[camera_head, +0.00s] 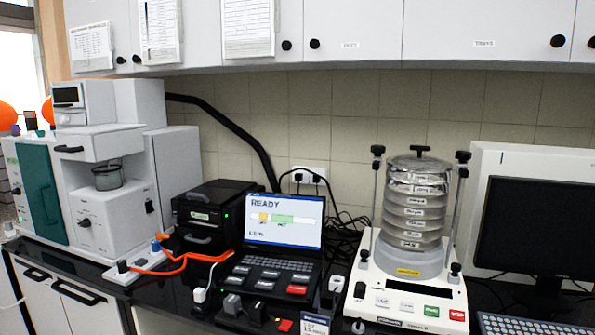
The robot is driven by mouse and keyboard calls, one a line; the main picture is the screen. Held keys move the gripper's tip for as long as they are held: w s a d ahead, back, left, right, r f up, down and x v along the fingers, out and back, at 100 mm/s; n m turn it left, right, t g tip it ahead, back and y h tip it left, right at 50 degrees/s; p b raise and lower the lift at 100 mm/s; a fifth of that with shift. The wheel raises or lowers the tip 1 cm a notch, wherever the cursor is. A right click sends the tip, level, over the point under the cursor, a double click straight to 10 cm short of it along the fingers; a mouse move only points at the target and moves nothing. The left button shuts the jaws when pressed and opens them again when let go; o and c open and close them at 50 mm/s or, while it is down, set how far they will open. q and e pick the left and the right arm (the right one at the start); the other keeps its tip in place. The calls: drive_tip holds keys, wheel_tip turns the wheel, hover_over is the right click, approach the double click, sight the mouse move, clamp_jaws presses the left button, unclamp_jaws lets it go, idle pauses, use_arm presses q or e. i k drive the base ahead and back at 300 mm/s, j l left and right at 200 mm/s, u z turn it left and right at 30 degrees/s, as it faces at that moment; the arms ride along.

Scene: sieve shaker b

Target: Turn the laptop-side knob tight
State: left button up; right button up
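The sieve shaker's control base (391,288) stands right of the laptop (283,225). A stack of round sieves (413,210) sits on it, under a lid (419,163) with a black handle. A threaded rod rises on each side of the stack. The laptop-side rod carries a black knob (378,150) at its top, above lid height. The other rod carries a similar black knob (463,156). Smaller black knobs show low on both rods. How tight any knob is cannot be told. Neither of my grippers is in view.
A monitor (536,228) and keyboard (530,324) are close on the shaker's right. Cables lie between laptop and shaker. A black box (212,212) and a white instrument (100,205) stand left. Wall cabinets (345,38) overhang the counter.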

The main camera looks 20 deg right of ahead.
sight(377, 151)
drive_tip(key=j+z, duration=0.1)
drive_tip(key=z, duration=1.3)
